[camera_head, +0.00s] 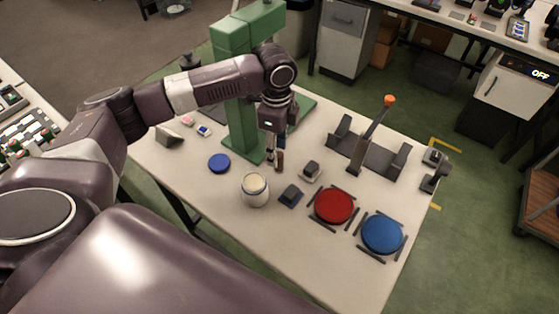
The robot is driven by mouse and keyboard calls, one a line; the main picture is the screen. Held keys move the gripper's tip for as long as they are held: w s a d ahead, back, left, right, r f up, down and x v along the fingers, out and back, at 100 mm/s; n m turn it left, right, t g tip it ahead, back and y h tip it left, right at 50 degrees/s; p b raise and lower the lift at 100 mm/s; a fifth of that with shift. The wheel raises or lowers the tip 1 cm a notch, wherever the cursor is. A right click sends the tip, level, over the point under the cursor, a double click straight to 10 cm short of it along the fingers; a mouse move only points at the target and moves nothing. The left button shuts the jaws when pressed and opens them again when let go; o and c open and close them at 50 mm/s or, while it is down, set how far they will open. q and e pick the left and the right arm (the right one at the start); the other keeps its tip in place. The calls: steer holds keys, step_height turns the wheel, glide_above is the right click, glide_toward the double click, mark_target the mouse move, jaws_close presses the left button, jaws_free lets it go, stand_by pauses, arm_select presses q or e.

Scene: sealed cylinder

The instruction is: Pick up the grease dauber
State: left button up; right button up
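My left gripper (274,150) points down over the table, just in front of the green press frame (235,90). A small brown upright piece with a dark top (279,161) stands at its fingertips; it may be the grease dauber, but it is too small to be sure. I cannot tell whether the fingers are closed on it. An open whitish jar (255,191) with pale yellow contents stands just in front of the gripper. A blue round lid (219,163) lies left of the jar. My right gripper is out of view.
Two small dark-topped blocks (291,195) (311,171) sit right of the jar. A red disc (334,205) and a blue disc (382,233) lie at the front right. A grey fixture with an orange-tipped lever (389,101) stands behind them. The white table's (310,255) front is clear.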

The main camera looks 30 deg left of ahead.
mark_target(279, 154)
arm_select(q)
steer(key=f, duration=0.3)
steer(key=shift+w+d+f+p, duration=0.1)
steer(key=shift+d+f+p, duration=0.1)
steer(key=shift+f+p, duration=0.1)
steer(key=shift+f, duration=0.2)
jaws_close()
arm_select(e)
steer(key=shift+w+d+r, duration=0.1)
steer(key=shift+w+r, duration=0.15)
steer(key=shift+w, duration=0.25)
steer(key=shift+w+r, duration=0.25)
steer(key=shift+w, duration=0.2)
